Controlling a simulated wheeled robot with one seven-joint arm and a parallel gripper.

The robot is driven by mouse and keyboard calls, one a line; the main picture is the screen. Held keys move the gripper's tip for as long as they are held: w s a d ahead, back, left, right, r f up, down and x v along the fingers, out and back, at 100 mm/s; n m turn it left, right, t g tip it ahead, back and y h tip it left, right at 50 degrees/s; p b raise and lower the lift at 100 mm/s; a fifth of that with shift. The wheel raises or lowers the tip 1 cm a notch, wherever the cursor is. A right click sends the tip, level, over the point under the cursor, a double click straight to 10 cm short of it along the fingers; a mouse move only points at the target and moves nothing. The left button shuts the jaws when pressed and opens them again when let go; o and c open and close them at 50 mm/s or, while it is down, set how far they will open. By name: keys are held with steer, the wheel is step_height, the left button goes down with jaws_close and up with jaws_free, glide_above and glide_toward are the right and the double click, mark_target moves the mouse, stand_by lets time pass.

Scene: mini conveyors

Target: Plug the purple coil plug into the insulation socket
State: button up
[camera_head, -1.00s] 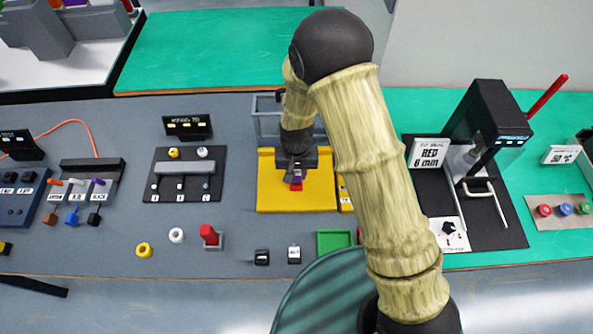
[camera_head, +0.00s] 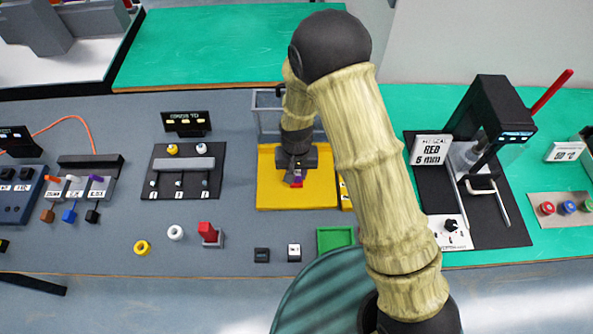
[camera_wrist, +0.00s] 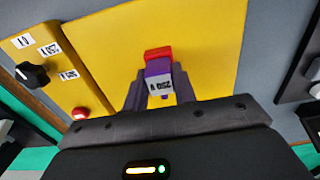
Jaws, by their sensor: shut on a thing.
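My gripper (camera_wrist: 157,88) is shut on a purple piece (camera_wrist: 158,70), its grey fingers on both sides of it. No socket is clearly marked as insulation; any opening under the piece is hidden.
Beside the panel in the wrist view are a black knob (camera_wrist: 32,74), a red button (camera_wrist: 80,113) and white labels. A grey frame (camera_head: 268,112) stands behind. A black press (camera_head: 490,120) stands right.

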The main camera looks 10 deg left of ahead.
mark_target(297, 172)
steer(key=shift+f, duration=0.15)
steer(key=o, duration=1.1)
steer(key=shift+c, duration=0.2)
step_height(297, 172, up, 18)
steer(key=b, duration=0.1)
steer(key=shift+f+b, duration=0.25)
steer(key=shift+b, duration=0.15)
steer(key=s+d+r+m+t, duration=0.1)
steer(key=s+d, duration=0.2)
steer(key=d, duration=0.9)
steer(key=s+d+r+m+t, duration=0.1)
steer(key=s+d, duration=0.3)
steer(key=d, duration=0.9)
steer(key=shift+d+r+m+t, duration=0.2)
steer(key=shift+d+m+t, duration=0.1)
